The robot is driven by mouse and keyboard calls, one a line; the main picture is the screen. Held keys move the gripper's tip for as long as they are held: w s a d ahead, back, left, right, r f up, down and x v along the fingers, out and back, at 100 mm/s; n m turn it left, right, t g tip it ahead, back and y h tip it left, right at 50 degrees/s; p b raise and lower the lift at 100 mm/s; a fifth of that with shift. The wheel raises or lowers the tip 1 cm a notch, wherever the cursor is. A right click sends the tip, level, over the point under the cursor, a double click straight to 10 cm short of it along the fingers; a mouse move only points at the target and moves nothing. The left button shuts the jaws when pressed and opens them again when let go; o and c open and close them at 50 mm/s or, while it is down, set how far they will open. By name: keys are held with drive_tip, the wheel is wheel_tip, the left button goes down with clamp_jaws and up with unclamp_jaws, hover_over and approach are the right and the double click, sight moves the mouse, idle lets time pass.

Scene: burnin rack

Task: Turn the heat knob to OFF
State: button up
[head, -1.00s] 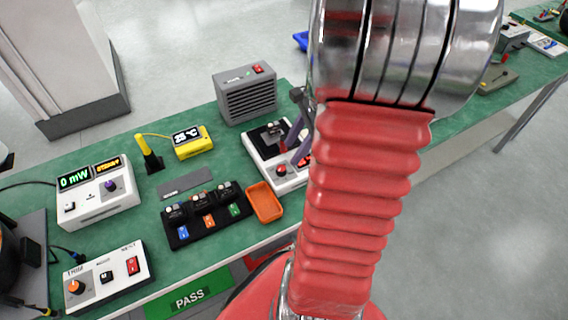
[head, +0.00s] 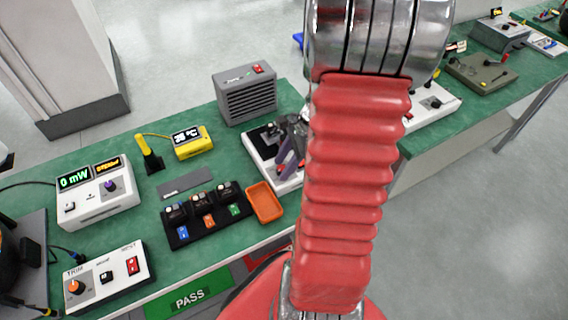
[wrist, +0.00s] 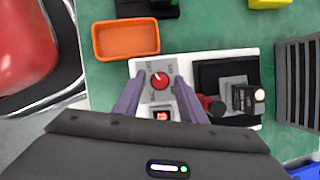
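The red heat knob (wrist: 160,80) sits on the grey panel of a white unit (wrist: 138,68) in the wrist view. A red lit display (wrist: 162,115) is just below it. My gripper (wrist: 159,84) is open, with one purple-grey finger on each side of the knob and a visible gap to it. I cannot tell how high the fingertips are above the panel. The knob's marker and label are too small to read surely. In the head view, my gripper (head: 290,152) is over the white unit (head: 256,158), and the knob is hidden.
An orange tray (head: 265,202) lies beside the unit. A grey vented box (head: 246,93) stands behind it. A black socket and a red-handled clamp (wrist: 213,106) are right of the knob in the wrist view. A black block strip (head: 207,214) and yellow thermometer (head: 193,142) are left.

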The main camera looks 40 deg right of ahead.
drive_tip(key=c, duration=0.8)
drive_tip(key=shift+c, duration=0.2)
drive_tip(key=shift+n, duration=0.4)
drive_tip(key=o, duration=1)
drive_tip(key=v, duration=1.3)
drive_tip(key=shift+w+d+r, duration=0.1)
drive_tip(key=shift+d+r, duration=0.15)
drive_tip(key=shift+r, duration=0.1)
